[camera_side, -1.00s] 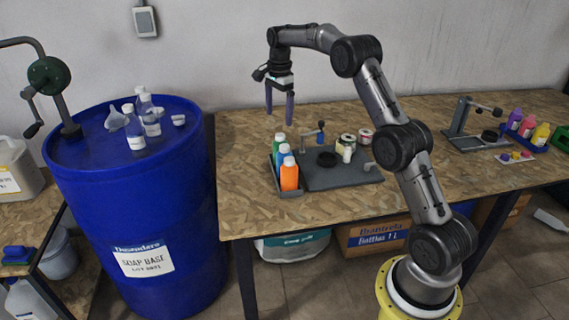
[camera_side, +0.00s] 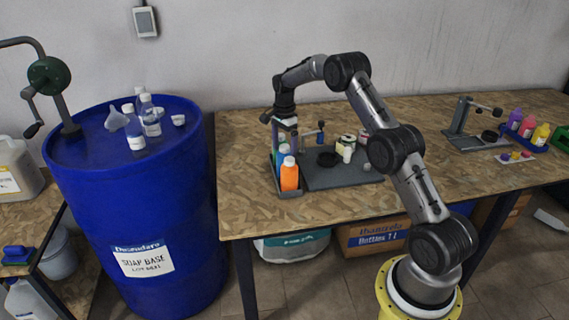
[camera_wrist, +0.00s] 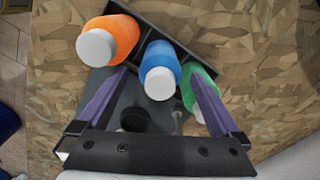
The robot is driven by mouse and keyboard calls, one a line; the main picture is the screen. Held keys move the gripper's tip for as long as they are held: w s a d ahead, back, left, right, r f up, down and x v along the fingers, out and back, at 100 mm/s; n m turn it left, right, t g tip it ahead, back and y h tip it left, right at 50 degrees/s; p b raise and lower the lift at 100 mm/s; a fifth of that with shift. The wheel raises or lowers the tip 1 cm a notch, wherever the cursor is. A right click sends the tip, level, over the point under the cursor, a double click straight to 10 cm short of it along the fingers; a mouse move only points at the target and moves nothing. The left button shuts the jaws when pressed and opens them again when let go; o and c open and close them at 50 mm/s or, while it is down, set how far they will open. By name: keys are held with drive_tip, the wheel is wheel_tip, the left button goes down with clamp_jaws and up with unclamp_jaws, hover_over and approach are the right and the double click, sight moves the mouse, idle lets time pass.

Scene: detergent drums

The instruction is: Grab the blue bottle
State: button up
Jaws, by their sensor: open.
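The blue bottle (camera_wrist: 159,64) with a white cap stands in a dark tray (camera_wrist: 190,52), between an orange bottle (camera_wrist: 118,36) and a green bottle (camera_wrist: 200,80). In the side view the blue bottle (camera_side: 283,153) shows just behind the orange bottle (camera_side: 289,177). My gripper (camera_wrist: 152,95) is open, with purple fingers. In the wrist view the blue bottle lies between the two finger lines, with one fingertip near the orange bottle and the other over the green bottle. In the side view my gripper is low over the tray's far part; its fingertips are partly hidden.
A grey board (camera_side: 330,178) with a small press (camera_side: 314,136) and jars (camera_side: 346,142) is right of the tray. The blue drum (camera_side: 130,215) stands left of the table. The table (camera_side: 245,200) is clear in front and left of the tray.

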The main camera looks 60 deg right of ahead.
sight(285, 155)
drive_tip(key=shift+f, duration=1.5)
drive_tip(key=shift+c, duration=0.3)
drive_tip(key=shift+r, duration=0.1)
clamp_jaws()
